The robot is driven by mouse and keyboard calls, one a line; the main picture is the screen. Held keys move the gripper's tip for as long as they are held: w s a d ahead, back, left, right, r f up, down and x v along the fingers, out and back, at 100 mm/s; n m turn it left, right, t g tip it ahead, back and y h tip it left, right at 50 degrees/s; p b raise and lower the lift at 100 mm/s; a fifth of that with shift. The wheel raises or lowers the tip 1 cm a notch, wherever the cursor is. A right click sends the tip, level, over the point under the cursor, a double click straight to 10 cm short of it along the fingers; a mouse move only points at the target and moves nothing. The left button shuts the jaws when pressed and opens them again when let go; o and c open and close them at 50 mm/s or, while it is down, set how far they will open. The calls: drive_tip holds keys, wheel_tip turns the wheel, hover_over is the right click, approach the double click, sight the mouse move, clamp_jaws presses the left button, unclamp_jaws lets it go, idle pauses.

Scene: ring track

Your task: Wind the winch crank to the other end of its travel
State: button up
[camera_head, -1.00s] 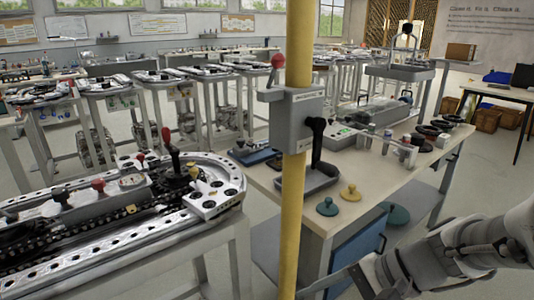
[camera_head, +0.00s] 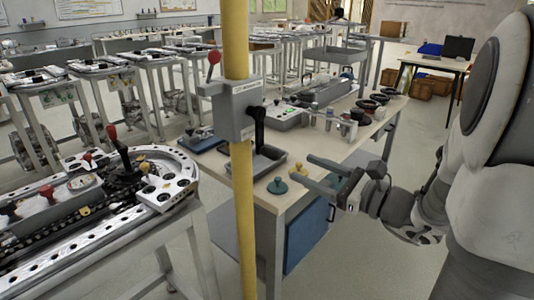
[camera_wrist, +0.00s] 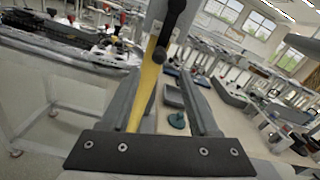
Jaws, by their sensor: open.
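A grey winch box (camera_head: 238,108) is fixed to a yellow post in the head view. A black crank arm with its handle (camera_head: 257,125) hangs down on the box's right side. A lever with a red ball knob (camera_head: 214,57) stands up on its left. My gripper (camera_head: 300,170) is open and empty, right of the post and lower than the crank, apart from it in the head view. In the wrist view the black crank handle (camera_wrist: 167,30) shows beyond the fingertips, near the top centre, with the yellow post behind it.
The yellow post (camera_head: 240,200) stands upright in front of the workbench (camera_head: 240,172). A track table (camera_head: 130,215) stands at left. Open floor lies at right.

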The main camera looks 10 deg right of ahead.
sight(268, 153)
drive_tip(key=b+x, duration=0.1)
drive_tip(key=x, duration=1)
drive_tip(key=shift+w+a, duration=0.2)
drive_tip(key=shift+w, duration=0.1)
drive_tip(key=shift+c, duration=0.3)
clamp_jaws()
idle(0.6)
